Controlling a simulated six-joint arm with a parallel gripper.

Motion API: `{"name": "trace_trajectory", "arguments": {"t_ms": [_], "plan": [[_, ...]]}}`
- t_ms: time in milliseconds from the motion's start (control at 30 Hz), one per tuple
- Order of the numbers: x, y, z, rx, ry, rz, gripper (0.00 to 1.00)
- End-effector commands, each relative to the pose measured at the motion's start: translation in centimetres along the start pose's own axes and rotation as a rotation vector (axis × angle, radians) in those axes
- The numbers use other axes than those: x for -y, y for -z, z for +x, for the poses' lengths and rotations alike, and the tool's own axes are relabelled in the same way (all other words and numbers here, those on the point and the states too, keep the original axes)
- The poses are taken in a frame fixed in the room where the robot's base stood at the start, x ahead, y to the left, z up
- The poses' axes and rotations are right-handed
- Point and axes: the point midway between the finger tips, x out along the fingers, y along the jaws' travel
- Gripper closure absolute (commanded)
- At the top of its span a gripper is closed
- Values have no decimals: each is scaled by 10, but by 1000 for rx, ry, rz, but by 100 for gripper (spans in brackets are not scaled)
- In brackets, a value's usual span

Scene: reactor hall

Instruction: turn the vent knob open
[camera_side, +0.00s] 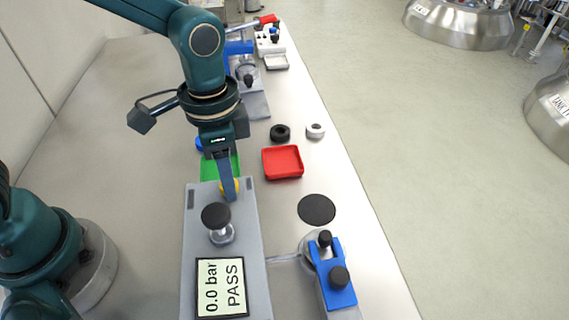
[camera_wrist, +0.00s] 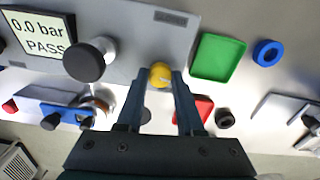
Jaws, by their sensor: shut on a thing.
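The yellow vent knob (camera_wrist: 160,75) sits near the end of the grey panel (camera_wrist: 130,35). My gripper (camera_wrist: 158,80) is shut on it, with one finger on each side. A pale mark shows on the knob's top. In the side view my gripper (camera_side: 229,193) points down at the panel's far end and hides most of the knob (camera_side: 236,186). The panel's display (camera_side: 222,287) reads 0.0 bar and PASS. A larger black knob (camera_side: 216,214) stands on the panel between the display and my gripper.
A green tray (camera_wrist: 218,57) lies past the panel's end, with a red tray (camera_side: 283,162) beside it. A blue clamp fixture (camera_side: 333,275) stands right of the panel, near a black disc (camera_side: 317,209). Black (camera_side: 280,132) and pale rings (camera_side: 315,131) lie farther back. The bench's right edge is close.

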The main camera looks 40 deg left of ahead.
Motion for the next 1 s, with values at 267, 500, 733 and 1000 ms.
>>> {"name": "trace_trajectory", "arguments": {"t_ms": [267, 500, 733, 1000], "plan": [[-1, -1, -1, 3, -3, 259, 100], [-1, -1, -1, 3, -3, 449, 100], [-1, -1, -1, 3, -2, 572, 100], [-1, -1, -1, 3, -2, 639, 100]]}}
